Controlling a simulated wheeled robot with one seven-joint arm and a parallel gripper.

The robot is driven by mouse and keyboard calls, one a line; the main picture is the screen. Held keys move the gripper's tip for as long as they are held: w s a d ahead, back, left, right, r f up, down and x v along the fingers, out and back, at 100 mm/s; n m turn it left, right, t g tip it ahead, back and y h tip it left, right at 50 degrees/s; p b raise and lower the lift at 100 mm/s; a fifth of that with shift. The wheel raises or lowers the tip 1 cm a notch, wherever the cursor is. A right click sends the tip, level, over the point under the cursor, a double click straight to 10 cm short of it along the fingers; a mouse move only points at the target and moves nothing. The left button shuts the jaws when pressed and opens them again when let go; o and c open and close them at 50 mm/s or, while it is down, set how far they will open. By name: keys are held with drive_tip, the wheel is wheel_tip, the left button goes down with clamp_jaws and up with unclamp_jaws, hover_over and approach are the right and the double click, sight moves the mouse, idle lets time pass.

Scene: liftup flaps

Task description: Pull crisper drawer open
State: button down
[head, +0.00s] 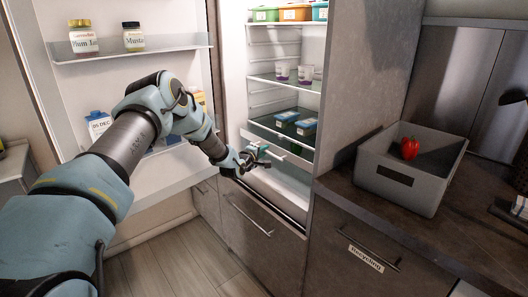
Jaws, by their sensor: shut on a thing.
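The fridge stands open in the head view, and the crisper drawer (294,159) is low inside it, with a pale front edge. Several blue-topped packs (305,127) are visible in or just above the drawer. My gripper (253,158) is at the left part of the drawer's front edge, shut on its handle. The fingers and wrist hide the handle and the left end of the front. I cannot tell exactly how far the drawer is out.
The fridge door (130,52) is swung open to the left, with jars and cartons on its shelves. A grey bin (400,185) holding a red pepper (409,148) stands on the right counter. Cups (306,74) stand on the fridge shelf above. Wooden floor (180,262) is clear in front.

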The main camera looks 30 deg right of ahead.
idle(0.3)
drive_tip(key=s+a, duration=0.2)
drive_tip(key=a, duration=1)
drive_tip(key=s+a, duration=0.2)
drive_tip(key=a, duration=1)
drive_tip(key=shift+s+b, duration=0.3)
drive_tip(key=shift+s, duration=0.1)
drive_tip(key=c, duration=1.2)
unclamp_jaws()
drive_tip(key=b+v, duration=0.2)
drive_tip(key=v, duration=0.8)
drive_tip(key=shift+s+a, duration=0.2)
drive_tip(key=shift+a, duration=0.1)
